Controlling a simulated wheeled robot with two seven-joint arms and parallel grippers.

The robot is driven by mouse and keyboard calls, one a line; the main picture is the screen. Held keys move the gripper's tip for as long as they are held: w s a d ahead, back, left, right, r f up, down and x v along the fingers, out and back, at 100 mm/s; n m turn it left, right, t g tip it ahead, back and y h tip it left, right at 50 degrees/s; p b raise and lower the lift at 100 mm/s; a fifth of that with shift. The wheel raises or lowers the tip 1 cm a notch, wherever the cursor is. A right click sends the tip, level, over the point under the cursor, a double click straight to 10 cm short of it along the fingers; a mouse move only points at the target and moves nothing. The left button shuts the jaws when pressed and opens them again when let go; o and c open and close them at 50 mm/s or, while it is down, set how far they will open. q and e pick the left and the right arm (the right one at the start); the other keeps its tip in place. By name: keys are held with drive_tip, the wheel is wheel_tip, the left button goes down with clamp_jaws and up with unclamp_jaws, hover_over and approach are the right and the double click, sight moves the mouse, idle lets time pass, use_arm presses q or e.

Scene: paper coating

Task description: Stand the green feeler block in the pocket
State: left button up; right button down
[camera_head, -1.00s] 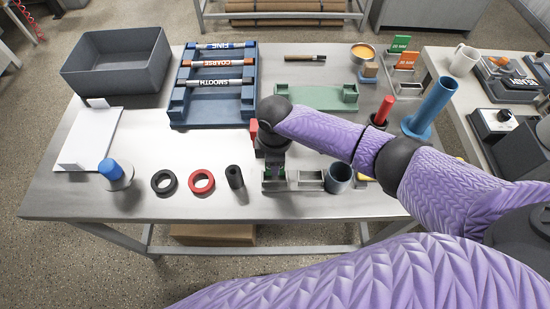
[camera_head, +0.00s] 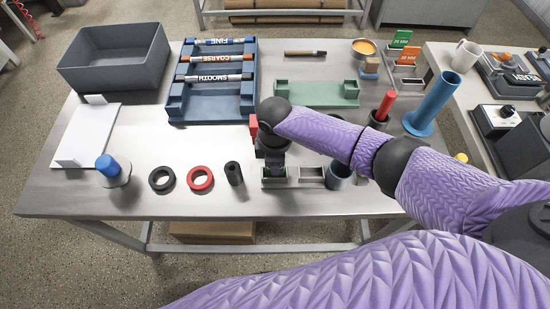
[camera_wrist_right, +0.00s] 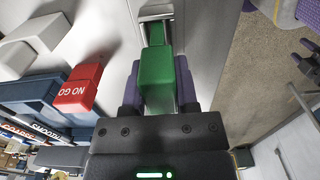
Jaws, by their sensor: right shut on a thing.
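My right gripper (camera_head: 274,170) points down at the left pocket of a grey holder (camera_head: 295,184) near the bench's front edge. It is shut on the green feeler block (camera_wrist_right: 165,82), which shows between its two fingers in the right wrist view. The block's lower end is at the pocket, and a piece of the grey holder (camera_wrist_right: 157,11) shows beyond it. How deep the block sits in the pocket is hidden. My left gripper is not in view.
The holder's right pocket (camera_head: 312,176) looks empty, with a blue-grey cup (camera_head: 340,177) beside it. A black cylinder (camera_head: 233,173) and a red ring (camera_head: 200,178) are to the left. A red NO GO block (camera_wrist_right: 80,90) stands behind the gripper, near the blue rack (camera_head: 212,106).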

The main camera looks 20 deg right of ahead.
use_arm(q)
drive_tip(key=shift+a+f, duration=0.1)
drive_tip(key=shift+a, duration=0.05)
use_arm(e)
drive_tip(key=shift+f, duration=0.2)
drive_tip(key=shift+f, duration=0.2)
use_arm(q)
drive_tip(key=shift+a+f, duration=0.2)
use_arm(e)
drive_tip(key=shift+f, duration=0.1)
use_arm(q)
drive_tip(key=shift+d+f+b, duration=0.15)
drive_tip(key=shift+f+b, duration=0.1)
drive_tip(key=shift+b, duration=0.3)
use_arm(e)
drive_tip(key=shift+f, duration=0.4)
drive_tip(key=shift+c, duration=1.4)
unclamp_jaws()
wheel_tip(320, 180, up, 10)
drive_tip(key=p, duration=0.3)
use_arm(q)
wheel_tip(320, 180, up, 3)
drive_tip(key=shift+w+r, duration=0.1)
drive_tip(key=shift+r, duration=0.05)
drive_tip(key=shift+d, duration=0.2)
